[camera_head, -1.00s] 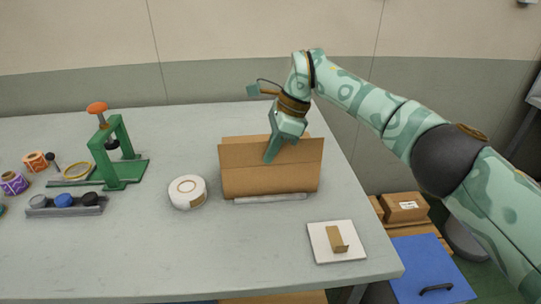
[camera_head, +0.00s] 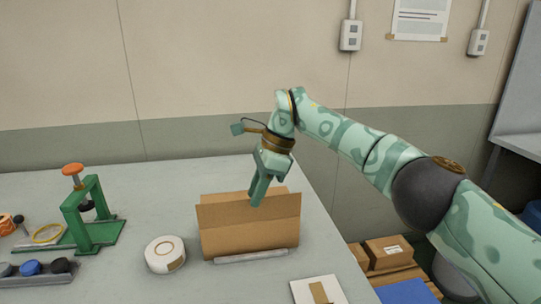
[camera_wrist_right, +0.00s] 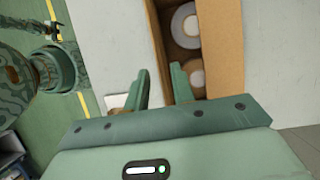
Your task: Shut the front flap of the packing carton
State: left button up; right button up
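The brown packing carton (camera_head: 250,238) stands on the grey table. In the head view its front flap (camera_head: 222,213) stands up along the near side and is not folded over the opening. My right gripper (camera_head: 259,195) is at the top edge of this flap, its fingers pointing down. In the right wrist view the two fingers (camera_wrist_right: 160,82) are apart with nothing clasped. The carton's near edge runs close to them; whether they touch it I cannot tell. Inside the open carton lie a white roll (camera_wrist_right: 185,25) and another round roll.
A white tape roll (camera_head: 165,254) stands left of the carton, and a green press (camera_head: 85,215) farther left. A pale bar (camera_head: 250,257) lies along the carton's front. A white card (camera_head: 315,290) lies front right. Boxes (camera_head: 385,250) stand beyond the table's right edge.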

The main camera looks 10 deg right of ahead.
pick_arm(q)
jog(key=shift+m+g, duration=0.3)
jog(key=f+b, duration=0.1)
jog(key=b, duration=0.1)
jog(key=a+f+b, duration=0.2)
jog(key=f+b, duration=0.1)
jog(key=shift+b, duration=0.3)
pick_arm(e)
jog(key=v, duration=1.1)
jog(key=shift+r, duration=0.25)
pick_arm(q)
jog(key=shift+d, duration=0.15)
pick_arm(e)
jog(key=shift+s, duration=0.1)
